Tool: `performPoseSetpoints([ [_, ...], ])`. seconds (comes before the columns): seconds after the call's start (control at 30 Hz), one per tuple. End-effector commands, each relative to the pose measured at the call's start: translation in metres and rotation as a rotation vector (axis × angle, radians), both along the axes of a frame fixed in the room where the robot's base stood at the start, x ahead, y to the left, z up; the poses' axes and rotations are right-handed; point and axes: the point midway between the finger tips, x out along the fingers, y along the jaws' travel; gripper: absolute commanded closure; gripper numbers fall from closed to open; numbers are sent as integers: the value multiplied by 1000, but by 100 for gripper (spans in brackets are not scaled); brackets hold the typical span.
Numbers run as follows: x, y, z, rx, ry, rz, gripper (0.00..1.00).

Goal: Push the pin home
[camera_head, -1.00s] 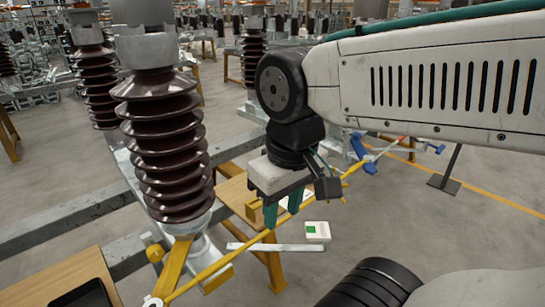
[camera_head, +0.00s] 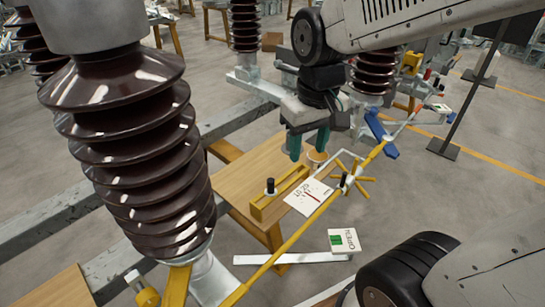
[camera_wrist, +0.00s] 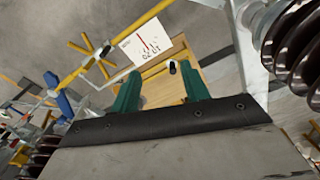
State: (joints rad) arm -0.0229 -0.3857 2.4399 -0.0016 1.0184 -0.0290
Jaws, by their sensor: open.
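A small black-topped pin (camera_head: 270,187) stands upright at a yellow bracket (camera_head: 262,207) on the wooden table; how deep it sits I cannot tell. It also shows in the wrist view as a black knob (camera_wrist: 172,67), seen between the fingertips' directions. Another black-topped piece (camera_head: 343,181) stands at the hub of a yellow spoked handle (camera_head: 355,180). My gripper (camera_head: 308,145), with green fingers, hangs above the table, beyond the bracket and to its right. In the wrist view, the fingers (camera_wrist: 160,88) are apart with nothing held between them.
A brown ribbed insulator (camera_head: 140,150) stands large at left. A long yellow rod (camera_head: 290,240) runs diagonally past the table (camera_head: 235,180). A white card with a red line (camera_head: 308,197) lies beside the bracket. A white sign with a green patch (camera_head: 343,240) is below.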

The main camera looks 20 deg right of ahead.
Motion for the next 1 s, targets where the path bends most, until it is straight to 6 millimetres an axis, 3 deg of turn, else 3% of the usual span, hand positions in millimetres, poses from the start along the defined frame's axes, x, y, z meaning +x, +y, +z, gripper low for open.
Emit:
performPoseSetpoints([
  [0.03, 19, 2, -14, -1, 20, 9, 54],
  [0.2, 76, 10, -61, -1, 45, 40, 54],
  [0.4, 119, 18, -112, -3, 64, 66, 54],
  [0.6, 134, 22, -137, -3, 70, 78, 54],
  [1.0, 134, 22, -191, -3, 73, 79, 54],
])
